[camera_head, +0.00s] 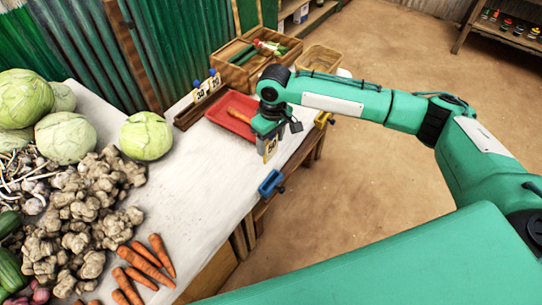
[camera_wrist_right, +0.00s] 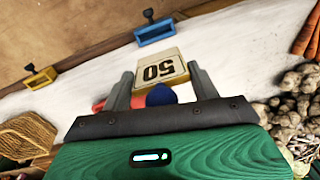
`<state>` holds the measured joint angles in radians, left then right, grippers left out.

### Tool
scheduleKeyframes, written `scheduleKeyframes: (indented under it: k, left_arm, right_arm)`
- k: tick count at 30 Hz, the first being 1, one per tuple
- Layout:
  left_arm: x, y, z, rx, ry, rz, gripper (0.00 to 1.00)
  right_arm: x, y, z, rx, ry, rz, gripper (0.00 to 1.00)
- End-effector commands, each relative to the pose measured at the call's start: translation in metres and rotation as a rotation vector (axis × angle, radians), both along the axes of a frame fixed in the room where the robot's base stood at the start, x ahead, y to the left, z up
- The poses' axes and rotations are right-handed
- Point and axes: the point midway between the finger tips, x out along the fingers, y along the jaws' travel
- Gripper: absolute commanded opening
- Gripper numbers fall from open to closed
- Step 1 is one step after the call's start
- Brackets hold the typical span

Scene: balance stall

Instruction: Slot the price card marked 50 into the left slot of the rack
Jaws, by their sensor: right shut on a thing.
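The price card marked 50 (camera_head: 271,148) is a pale yellow card held between the fingers of my right gripper (camera_head: 267,141), above the table's right part. In the right wrist view the card (camera_wrist_right: 160,68) appears upside down between the two fingers, with a blue knob (camera_wrist_right: 160,95) at its gripped end. The wooden rack (camera_head: 186,119) lies farther back and left of my gripper. Cards marked 30 (camera_head: 200,93) and 20 (camera_head: 214,83) stand in it; its near left part shows no card. The held card is apart from the rack. My left gripper is not in view.
A red tray (camera_head: 221,122) with orange items lies between the rack and my right gripper. Cabbages (camera_head: 146,136), ginger (camera_head: 90,205) and carrots (camera_head: 140,262) cover the table's left. Blue (camera_head: 271,184) and yellow clamps (camera_head: 323,118) sit on its right edge. The middle is clear.

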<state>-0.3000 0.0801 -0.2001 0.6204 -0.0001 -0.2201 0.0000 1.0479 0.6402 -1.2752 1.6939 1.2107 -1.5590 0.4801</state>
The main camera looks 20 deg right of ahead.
Motion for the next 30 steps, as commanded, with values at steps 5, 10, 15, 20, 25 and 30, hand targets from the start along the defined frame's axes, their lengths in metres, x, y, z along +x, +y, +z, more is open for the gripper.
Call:
scheduleKeyframes:
  k: [5, 10, 15, 20, 25, 30]
  left_arm:
    - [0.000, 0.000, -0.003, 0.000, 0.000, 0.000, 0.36]
    - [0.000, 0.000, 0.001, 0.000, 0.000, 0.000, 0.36]
    - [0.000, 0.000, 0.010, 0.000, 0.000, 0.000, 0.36]
    - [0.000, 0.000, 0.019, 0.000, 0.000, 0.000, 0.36]
    - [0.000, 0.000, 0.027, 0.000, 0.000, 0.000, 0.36]
    - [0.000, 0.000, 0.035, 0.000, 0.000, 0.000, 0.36]
  right_arm:
    - [0.000, 0.000, 0.024, 0.000, -0.001, 0.001, 0.39]
    - [0.000, 0.000, 0.037, 0.000, 0.000, 0.000, 0.39]
    - [0.000, 0.000, 0.044, 0.000, 0.001, 0.000, 0.39]
    - [0.000, 0.000, 0.049, 0.000, 0.001, 0.000, 0.39]
    - [0.000, 0.000, 0.054, 0.000, 0.001, 0.000, 0.39]
    - [0.000, 0.000, 0.060, 0.000, 0.001, 0.000, 0.39]
